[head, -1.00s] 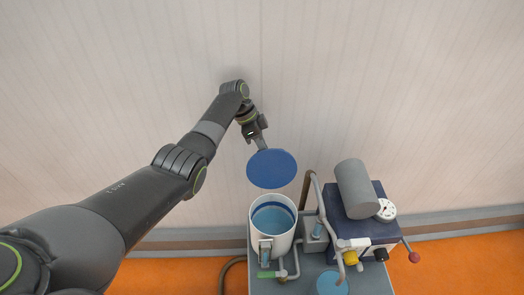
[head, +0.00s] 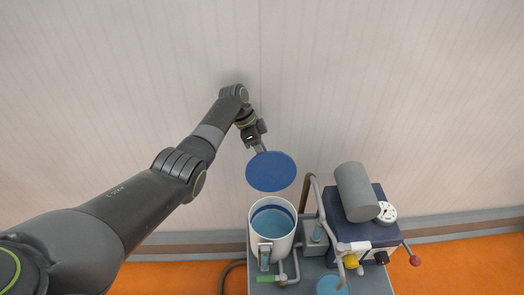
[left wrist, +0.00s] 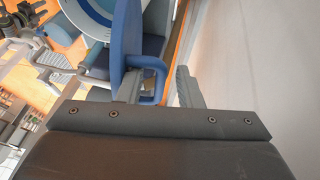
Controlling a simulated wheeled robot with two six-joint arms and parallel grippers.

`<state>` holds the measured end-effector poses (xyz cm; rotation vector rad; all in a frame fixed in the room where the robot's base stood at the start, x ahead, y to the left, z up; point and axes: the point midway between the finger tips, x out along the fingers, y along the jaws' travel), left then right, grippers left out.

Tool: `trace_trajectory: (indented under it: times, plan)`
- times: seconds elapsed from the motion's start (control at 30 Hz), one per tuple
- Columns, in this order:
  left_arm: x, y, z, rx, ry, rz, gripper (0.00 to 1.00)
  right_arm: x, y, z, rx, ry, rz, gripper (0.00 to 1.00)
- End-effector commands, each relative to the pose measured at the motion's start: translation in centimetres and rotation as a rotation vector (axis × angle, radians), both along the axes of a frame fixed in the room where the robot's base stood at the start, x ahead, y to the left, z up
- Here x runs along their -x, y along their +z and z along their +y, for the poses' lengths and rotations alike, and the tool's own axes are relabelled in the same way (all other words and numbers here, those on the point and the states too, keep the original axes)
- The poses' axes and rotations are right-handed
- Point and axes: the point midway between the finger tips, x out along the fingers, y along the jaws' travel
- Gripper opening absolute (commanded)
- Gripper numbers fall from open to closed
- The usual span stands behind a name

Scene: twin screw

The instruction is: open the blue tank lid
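The blue lid (head: 271,171) stands raised behind the white tank (head: 272,250), its round face toward the head camera. The tank's mouth is uncovered and blue shows inside. My left gripper (head: 260,148) is at the lid's far upper edge. In the left wrist view the lid (left wrist: 127,35) shows nearly edge-on, with its blue loop handle (left wrist: 159,88) beside it. The left gripper's fingers (left wrist: 158,88) are spread apart there. The handle lies at the left finger, with a gap to the right finger. My right gripper is not in view.
Right of the tank are a brown pipe (head: 304,197), a dark blue box (head: 370,228) with a grey cylinder (head: 356,192) and a gauge (head: 386,212) on it, and a red-knobbed lever (head: 414,260). A pale wall (head: 400,90) rises behind.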

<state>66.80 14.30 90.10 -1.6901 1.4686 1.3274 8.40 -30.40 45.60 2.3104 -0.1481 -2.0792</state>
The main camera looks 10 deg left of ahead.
Motion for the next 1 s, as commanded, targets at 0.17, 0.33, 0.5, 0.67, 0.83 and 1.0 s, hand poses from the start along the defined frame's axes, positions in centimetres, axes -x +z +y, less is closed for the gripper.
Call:
trace_trajectory:
  times: [0.17,0.33,0.5,0.67,0.83,1.0]
  plan:
    - [-0.3,2.1,1.0,-0.001,0.001,-0.006,0.33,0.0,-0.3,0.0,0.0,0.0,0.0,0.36]
    - [-0.5,4.6,2.2,-0.002,0.0,-0.003,0.33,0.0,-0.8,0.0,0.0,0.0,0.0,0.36]
    - [-0.6,6.2,2.9,-0.001,0.0,0.0,0.33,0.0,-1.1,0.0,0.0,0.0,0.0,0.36]
    - [-0.5,6.6,3.0,-0.001,-0.002,0.003,0.33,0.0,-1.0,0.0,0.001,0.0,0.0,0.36]
    - [-0.5,6.5,3.0,0.0,-0.001,0.003,0.29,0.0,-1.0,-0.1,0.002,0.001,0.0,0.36]
    - [-0.5,6.5,3.0,0.0,-0.001,0.002,0.06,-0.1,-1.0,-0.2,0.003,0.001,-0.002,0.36]
